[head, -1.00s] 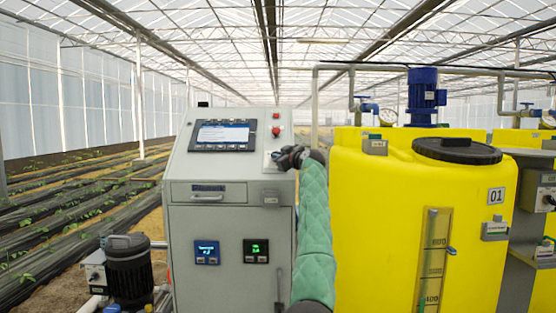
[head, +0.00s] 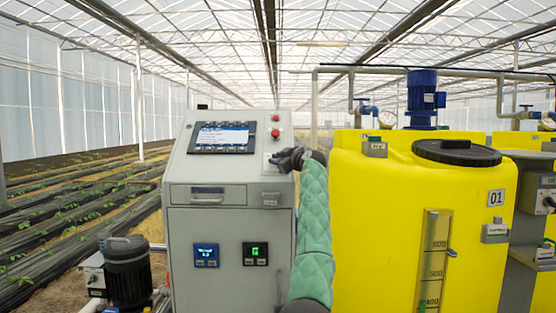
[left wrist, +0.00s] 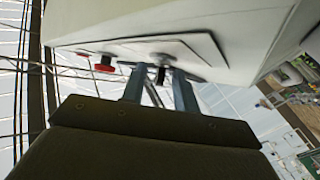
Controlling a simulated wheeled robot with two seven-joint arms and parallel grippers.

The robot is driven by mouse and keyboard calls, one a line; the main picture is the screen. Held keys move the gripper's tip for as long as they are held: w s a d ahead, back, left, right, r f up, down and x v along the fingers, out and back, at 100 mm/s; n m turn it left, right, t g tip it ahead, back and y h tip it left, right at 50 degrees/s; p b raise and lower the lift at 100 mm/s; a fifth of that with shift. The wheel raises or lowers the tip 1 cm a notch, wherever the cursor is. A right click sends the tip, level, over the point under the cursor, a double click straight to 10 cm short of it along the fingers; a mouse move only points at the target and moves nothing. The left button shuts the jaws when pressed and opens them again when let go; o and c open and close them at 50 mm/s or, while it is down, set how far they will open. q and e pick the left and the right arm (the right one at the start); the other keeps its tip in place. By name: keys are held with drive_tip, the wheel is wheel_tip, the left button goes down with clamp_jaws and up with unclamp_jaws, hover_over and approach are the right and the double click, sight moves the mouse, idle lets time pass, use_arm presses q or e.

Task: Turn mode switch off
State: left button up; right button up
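The mode switch (left wrist: 161,74) is a small dark knob on a light plate of the control cabinet (left wrist: 225,45). In the left wrist view it shows between my two fingertips, with a gap visible on each side. My left gripper (left wrist: 160,84) is open around the knob; I cannot tell whether a finger touches it. In the head view my left gripper (head: 278,161) is dark, at the right edge of the cabinet's sloped panel (head: 178,170), and hides the knob and its setting. My right gripper is not in view.
A red button (head: 276,132) sits above the switch, beside the panel's screen (head: 222,136); a red button (left wrist: 104,67) also shows in the left wrist view. A yellow tank (head: 380,220) stands close on the right of my arm. A black pump (head: 127,270) is at lower left.

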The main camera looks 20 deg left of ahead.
use_arm(q)
drive_tip(key=v, duration=0.7)
drive_tip(key=shift+s+d+b, duration=0.2)
drive_tip(key=shift+d+b, duration=0.15)
drive_tip(key=shift+b, duration=0.1)
